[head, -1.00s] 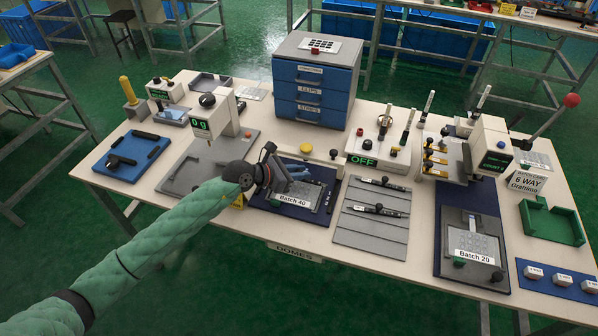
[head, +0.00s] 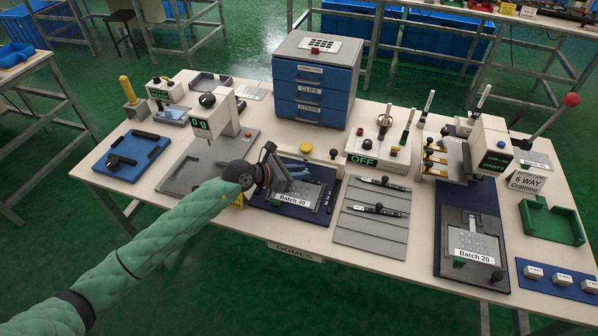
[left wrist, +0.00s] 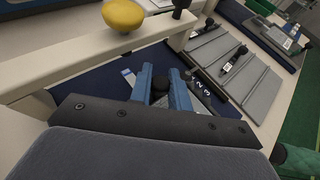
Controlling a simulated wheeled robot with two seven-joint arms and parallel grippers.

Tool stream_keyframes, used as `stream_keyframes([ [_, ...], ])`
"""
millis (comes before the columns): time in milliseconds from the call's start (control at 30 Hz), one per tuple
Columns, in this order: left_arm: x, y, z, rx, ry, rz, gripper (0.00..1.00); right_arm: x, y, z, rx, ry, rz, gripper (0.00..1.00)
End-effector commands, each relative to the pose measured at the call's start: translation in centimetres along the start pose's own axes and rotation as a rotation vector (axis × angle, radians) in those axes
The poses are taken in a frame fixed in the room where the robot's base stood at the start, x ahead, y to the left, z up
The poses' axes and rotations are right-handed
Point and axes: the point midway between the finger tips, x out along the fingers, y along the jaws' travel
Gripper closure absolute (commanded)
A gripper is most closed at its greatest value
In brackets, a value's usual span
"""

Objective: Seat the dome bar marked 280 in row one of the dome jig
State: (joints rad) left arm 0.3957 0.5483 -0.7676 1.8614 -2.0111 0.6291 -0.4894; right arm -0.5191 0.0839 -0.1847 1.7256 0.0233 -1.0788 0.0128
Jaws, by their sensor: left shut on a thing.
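The dome jig (head: 259,204) is a dark blue base with a cream bridge and yellow button at the front middle of the table. A plate labelled Batch 40 (head: 293,199) lies in it, and row numbers 1, 2, 3 (left wrist: 203,88) show along its side. My left gripper (head: 292,182) is low over the jig. Its blue fingers are shut on a black knob (left wrist: 160,84), apparently a dome bar's; the bar's body and mark are mostly hidden. Two black-knobbed dome bars (head: 385,183) (head: 379,209) lie in the grey rack (head: 370,239); their marks are too small to read. My right gripper is out of view.
The cream bridge (left wrist: 60,72) with its yellow button (left wrist: 122,14) stands close beside my left gripper. A weighing press (head: 218,115) stands to the left, and a box reading OFF (head: 378,160) behind the rack. A blue drawer cabinet (head: 314,90) is at the back.

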Motion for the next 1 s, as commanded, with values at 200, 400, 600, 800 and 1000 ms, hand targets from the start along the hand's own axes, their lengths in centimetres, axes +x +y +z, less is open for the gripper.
stream_keyframes([
  [200,0.0,0.01,0.01,0.0,0.0,0.0,1.0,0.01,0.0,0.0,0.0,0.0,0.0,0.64],
  [400,0.0,0.01,0.01,0.0,0.0,0.0,1.0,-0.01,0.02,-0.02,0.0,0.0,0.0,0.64],
  [600,0.06,0.0,-0.14,0.0,0.0,0.0,1.0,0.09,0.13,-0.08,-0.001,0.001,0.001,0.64],
  [800,0.22,0.0,-0.51,0.0,0.0,0.0,1.0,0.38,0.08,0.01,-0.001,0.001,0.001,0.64],
  [1000,0.37,-0.01,-0.88,0.0,0.0,0.0,1.0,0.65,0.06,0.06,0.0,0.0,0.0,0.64],
])
